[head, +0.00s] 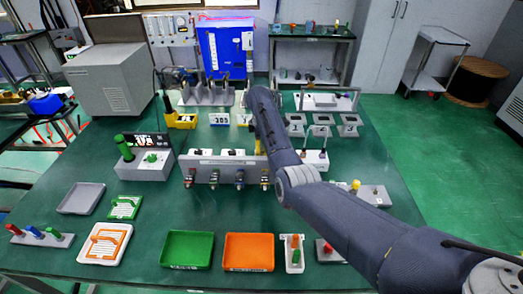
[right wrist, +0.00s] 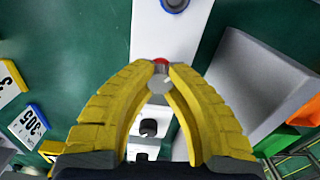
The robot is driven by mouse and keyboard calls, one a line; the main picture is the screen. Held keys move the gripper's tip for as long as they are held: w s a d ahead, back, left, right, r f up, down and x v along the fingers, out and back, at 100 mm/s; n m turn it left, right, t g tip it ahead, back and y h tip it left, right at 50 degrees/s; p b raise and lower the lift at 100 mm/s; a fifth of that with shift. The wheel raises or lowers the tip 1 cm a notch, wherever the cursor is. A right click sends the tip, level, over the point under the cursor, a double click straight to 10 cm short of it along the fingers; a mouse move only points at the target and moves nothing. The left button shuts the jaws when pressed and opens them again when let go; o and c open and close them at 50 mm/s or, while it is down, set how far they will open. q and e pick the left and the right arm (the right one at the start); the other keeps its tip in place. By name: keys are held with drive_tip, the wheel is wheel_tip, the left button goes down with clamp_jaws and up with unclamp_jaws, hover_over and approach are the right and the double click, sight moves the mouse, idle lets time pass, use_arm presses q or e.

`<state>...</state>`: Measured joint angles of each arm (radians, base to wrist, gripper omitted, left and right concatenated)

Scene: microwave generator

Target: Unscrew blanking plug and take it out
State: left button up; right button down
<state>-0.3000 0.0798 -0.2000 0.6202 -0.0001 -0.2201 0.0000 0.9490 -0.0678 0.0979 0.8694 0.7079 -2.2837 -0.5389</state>
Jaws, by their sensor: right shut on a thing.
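My right gripper (head: 258,146) reaches down at the grey panel rack (head: 222,174), near its right end, and my arm hides part of what lies behind it. In the right wrist view, the yellow fingers of my right gripper (right wrist: 161,68) come together at their tips on a small piece with a red edge and a round grey end, which I take to be the blanking plug (right wrist: 160,84). The fingers cover much of it. I cannot tell whether it is still seated. My left gripper is in neither view.
Several connectors line the rack's front. A grey box with a green handle (head: 125,148) stands left of the rack. Green (head: 187,249) and orange (head: 249,251) trays lie in front. In the right wrist view, a 305 sign (right wrist: 30,125) stands left and a grey block (right wrist: 262,82) right.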

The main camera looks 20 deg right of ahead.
sight(262, 150)
drive_tip(key=shift+n, duration=0.6)
drive_tip(key=c, duration=1.2)
unclamp_jaws()
drive_tip(key=shift+o, duration=0.2)
drive_tip(key=shift+r, duration=0.15)
wheel_tip(262, 150, up, 12)
